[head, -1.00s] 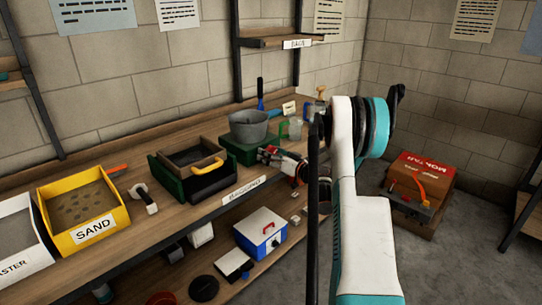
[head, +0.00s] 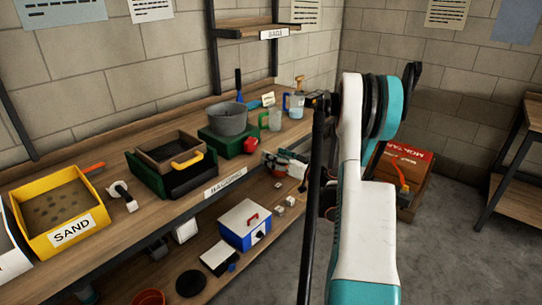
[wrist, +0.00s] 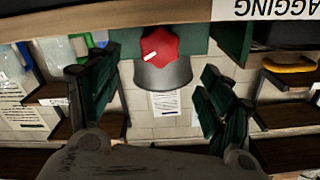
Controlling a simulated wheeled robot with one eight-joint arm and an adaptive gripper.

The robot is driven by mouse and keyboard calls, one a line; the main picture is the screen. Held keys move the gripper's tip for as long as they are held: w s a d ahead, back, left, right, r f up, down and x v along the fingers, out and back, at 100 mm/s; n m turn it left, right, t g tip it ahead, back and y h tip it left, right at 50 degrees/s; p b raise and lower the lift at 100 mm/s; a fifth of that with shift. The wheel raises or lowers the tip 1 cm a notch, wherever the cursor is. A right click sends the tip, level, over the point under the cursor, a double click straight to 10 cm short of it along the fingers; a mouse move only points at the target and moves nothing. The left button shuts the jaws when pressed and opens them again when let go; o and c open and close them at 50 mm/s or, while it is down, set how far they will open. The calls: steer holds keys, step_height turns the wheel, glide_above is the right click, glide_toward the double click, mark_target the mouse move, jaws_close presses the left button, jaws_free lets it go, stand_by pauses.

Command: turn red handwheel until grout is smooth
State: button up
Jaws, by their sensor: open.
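The red handwheel (head: 250,145) is on the front of a green base (head: 218,141) that carries a grey bowl (head: 228,118) on the bench. In the wrist view the handwheel (wrist: 160,46) is a lobed red knob with a white mark, showing between the fingers in front of the grey bowl (wrist: 165,76). My gripper (head: 270,160) is low and to the right of the handwheel in the head view, apart from it. In the wrist view its dark green fingers (wrist: 158,75) are spread wide with nothing between them. The grout's surface inside the bowl cannot be made out.
Clear jugs (head: 296,106) stand right of the bowl. A tray with a yellow handle (head: 187,160) and a yellow sand bin (head: 62,212) stand left. The bench front edge, with a label (head: 224,182), is close to my gripper. A blue-and-white box (head: 245,225) sits on the shelf below.

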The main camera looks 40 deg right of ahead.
mark_target(253, 144)
steer(key=w+n, duration=0.2)
steer(key=w, duration=0.1)
steer(key=w+n, duration=0.2)
steer(key=w, duration=0.2)
steer(key=w+a+n, duration=0.1)
steer(key=w+n, duration=0.1)
steer(key=w, duration=0.1)
steer(key=shift+w+r, duration=0.5)
steer(key=shift+w, duration=0.5)
steer(key=c, duration=1.1)
